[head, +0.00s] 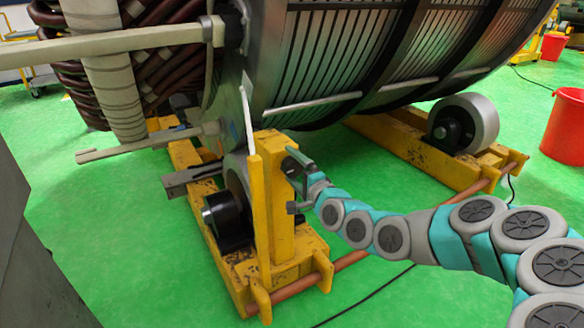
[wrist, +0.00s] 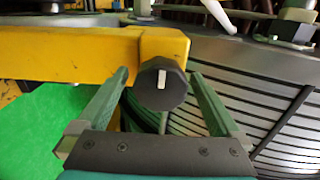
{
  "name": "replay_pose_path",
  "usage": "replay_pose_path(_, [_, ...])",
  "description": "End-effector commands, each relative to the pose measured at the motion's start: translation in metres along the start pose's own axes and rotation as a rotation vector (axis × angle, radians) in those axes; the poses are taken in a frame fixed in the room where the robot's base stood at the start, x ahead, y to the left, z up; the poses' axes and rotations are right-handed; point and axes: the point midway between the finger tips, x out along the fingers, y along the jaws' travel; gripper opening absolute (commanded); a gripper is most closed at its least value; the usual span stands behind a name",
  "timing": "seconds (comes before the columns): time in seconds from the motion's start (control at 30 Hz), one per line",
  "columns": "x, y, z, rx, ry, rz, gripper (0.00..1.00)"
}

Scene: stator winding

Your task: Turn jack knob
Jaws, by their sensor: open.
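The jack knob (wrist: 161,84) is a round black knob with a white mark, on the end of a yellow beam (wrist: 85,55) in the wrist view. The mark stands close to upright. My gripper (wrist: 160,76) is open, with one green finger on each side of the knob. Gaps show between both fingers and the knob, and nothing is gripped. In the head view my gripper (head: 302,184) is at the upper part of the yellow jack post (head: 277,200). I cannot make out the knob clearly there.
The large stator (head: 340,55) rests above yellow roller stands, with a roller (head: 465,122) at the right. An orange-brown rod (head: 350,260) and a black cable (head: 365,295) run low near my arm. A red bucket (head: 566,125) stands at right on open green floor.

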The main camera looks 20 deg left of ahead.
Motion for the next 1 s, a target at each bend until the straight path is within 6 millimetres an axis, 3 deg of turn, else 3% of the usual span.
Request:
replay_pose_path(0.6, [-0.065, 0.002, -0.001, 0.002, 0.002, 0.001, 1.00])
replay_pose_path(1.0, [-0.077, 0.000, 0.000, 0.001, 0.000, 0.000, 1.00])
